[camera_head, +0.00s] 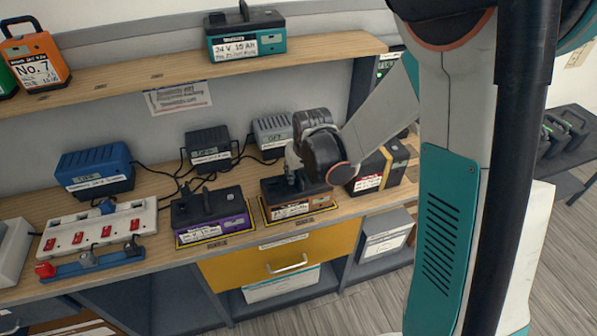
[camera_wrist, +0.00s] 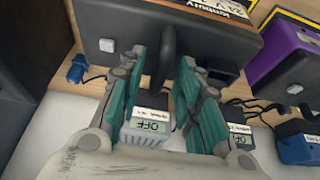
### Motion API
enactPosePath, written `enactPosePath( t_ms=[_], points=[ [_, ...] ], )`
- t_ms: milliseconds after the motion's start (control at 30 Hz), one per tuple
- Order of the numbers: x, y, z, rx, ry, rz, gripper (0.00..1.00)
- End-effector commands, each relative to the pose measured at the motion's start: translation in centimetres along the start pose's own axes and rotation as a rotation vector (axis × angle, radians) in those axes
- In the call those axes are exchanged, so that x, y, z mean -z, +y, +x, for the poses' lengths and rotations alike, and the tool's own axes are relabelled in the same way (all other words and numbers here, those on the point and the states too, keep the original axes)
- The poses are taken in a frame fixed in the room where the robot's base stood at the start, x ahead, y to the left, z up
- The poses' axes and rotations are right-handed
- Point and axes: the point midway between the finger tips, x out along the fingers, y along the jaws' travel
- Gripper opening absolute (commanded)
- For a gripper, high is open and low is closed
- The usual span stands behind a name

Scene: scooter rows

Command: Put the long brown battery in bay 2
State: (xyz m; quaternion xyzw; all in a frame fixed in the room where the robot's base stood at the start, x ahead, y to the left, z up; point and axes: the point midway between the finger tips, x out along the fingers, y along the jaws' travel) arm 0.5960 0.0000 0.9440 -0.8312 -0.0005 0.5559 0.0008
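The brown battery (camera_head: 298,204) has a black top and a white front label. It stands in a yellow-outlined spot on the bench, right of a purple battery (camera_head: 208,214). My gripper (camera_head: 298,178) is down over its top. In the wrist view, the battery's black body (camera_wrist: 105,22) fills the upper part, with its brown edge at the top. Its upright black handle (camera_wrist: 166,50) is between the teal fingers of my gripper (camera_wrist: 164,62). The fingers are apart, with narrow gaps beside the handle. Bay numbers are not readable.
Chargers stand along the back, including a blue one (camera_head: 95,170) and a dark one (camera_head: 208,148). A black battery with a yellow stripe (camera_head: 384,168) stands to the right. A teal battery (camera_head: 245,34) is on the upper shelf (camera_head: 150,77). A white switch strip (camera_head: 98,228) lies left.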

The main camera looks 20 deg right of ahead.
Motion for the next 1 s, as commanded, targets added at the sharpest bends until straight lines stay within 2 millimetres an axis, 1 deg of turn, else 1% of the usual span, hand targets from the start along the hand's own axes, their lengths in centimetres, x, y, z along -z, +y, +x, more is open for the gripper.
enactPosePath(
  t_ms=[67,167,267,500,600,700,933,1000],
  points=[
    [0.1,0.0,-0.4,0.0,0.0,0.0,0.32],
    [0.1,0.0,-1.4,0.0,0.0,0.0,0.32],
    [0.1,0.0,-3.2,0.0,0.0,0.0,0.32],
    [0.1,0.0,-8.1,0.0,0.0,0.0,0.32],
    [0.1,0.0,-9.7,0.0,0.0,0.0,0.32],
    [0.1,0.0,-10.9,0.0,0.0,0.0,0.32],
    [-0.1,0.0,-12.4,0.0,0.003,0.0,0.32],
    [-0.3,0.0,-13.3,0.0,0.009,0.0,0.32]
  ],
)
